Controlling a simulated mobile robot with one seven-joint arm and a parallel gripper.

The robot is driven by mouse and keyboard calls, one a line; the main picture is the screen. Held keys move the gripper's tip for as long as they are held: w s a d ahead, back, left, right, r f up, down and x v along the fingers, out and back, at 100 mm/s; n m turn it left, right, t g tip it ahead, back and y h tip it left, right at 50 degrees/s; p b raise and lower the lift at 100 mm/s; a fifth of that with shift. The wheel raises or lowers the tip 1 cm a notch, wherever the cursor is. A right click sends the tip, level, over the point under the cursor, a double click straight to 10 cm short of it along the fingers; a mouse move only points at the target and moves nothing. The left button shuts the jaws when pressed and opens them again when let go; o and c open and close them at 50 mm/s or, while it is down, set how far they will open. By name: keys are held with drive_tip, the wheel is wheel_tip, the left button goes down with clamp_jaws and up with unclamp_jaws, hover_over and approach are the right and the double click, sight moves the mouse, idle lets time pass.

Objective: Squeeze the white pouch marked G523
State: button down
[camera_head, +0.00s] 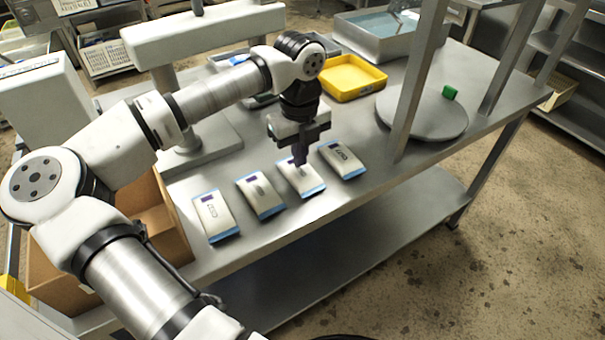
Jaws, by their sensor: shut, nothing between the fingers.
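Several white pouches with blue end bands lie flat in a row on the steel table. They are a leftmost pouch (214,216), a second pouch (261,197), a third pouch (308,184) and a rightmost pouch (342,160). Dark print shows on them, but it is too small to read surely, so I cannot tell which is G523. My gripper (299,162) points down over the third pouch, fingers shut with nothing between them. Its tips overlap the pouch's upper part in the picture; I cannot tell if they touch it. The gripper hides part of that pouch.
A yellow tray (352,78) stands behind the gripper. A round grey plate (421,118) with a green block (449,92) is at the right, by a steel upright (412,90). A cardboard box (165,222) stands at the left. Bare table lies in front of the pouches.

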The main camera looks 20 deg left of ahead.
drive_tip(key=shift+f+b, duration=0.75)
drive_tip(key=shift+f, duration=0.1)
drive_tip(key=shift+s+f+b, duration=0.15)
drive_tip(key=shift+f+b, duration=0.1)
drive_tip(key=shift+b, duration=0.1)
idle(1.3)
drive_tip(key=shift+r, duration=0.15)
wheel_tip(320, 180, up, 8)
drive_tip(key=p, duration=0.4)
idle(0.4)
idle(0.4)
